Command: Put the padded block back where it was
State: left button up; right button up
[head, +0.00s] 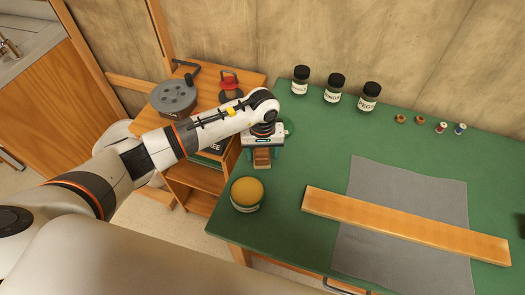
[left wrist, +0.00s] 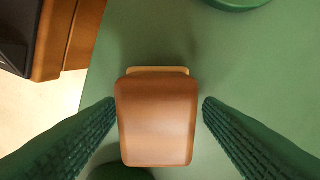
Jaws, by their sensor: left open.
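The padded block (head: 262,158) is a brown block with a paler tan layer under it. It is at the left end of the green table, below my left gripper (head: 262,152). In the left wrist view the block (left wrist: 157,120) sits between the two green ridged fingers, with a visible gap on each side. The left gripper is open and points down over the block. The block appears to rest on the green surface. My arm hides part of the area behind it. My right gripper is in neither view.
A tin with a mustard-yellow top (head: 247,192) stands close in front of the block. A wooden plank (head: 400,224) lies across a grey mat (head: 375,185). Several dark jars (head: 336,86) line the back. A wooden side unit (head: 206,62) holds a grey reel (head: 173,98).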

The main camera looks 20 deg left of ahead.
aim_at(263, 151)
pick_arm(q)
notch_tip(263, 151, up, 12)
jog(key=b, duration=0.3)
dwell(0.5)
